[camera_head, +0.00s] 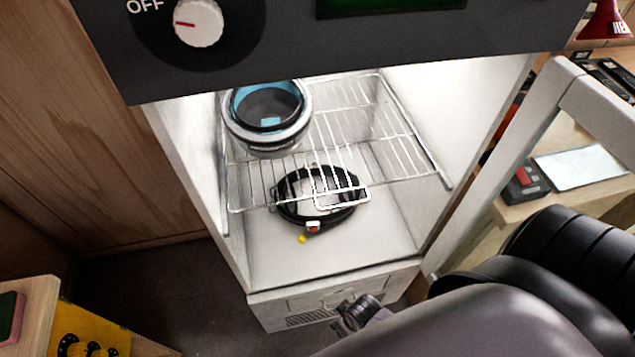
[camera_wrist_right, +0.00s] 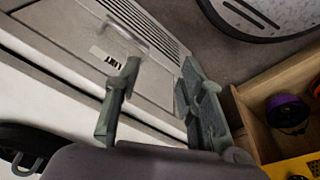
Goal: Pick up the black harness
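The black harness (camera_head: 290,211) lies in a ring on the white floor of an open cabinet, below a wire shelf. A red-and-white piece and a yellow bit show at its front edge. Shelf wires cover part of it. A black strap with a metal buckle, probably the harness, shows at the lower left of the right wrist view (camera_wrist_right: 17,143). My right gripper (camera_head: 358,313) is in front of the cabinet's lower front, below and apart from the harness. In the right wrist view its fingers (camera_wrist_right: 158,90) are spread with nothing between them. My left gripper is not in view.
The wire shelf (camera_head: 405,160) holds a round grey-and-blue container (camera_head: 268,142) at its left. The cabinet's side walls bound the opening. A wooden drawer or box (camera_wrist_right: 250,120) with a purple item stands right in the wrist view. A table (camera_head: 530,205) is at the right.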

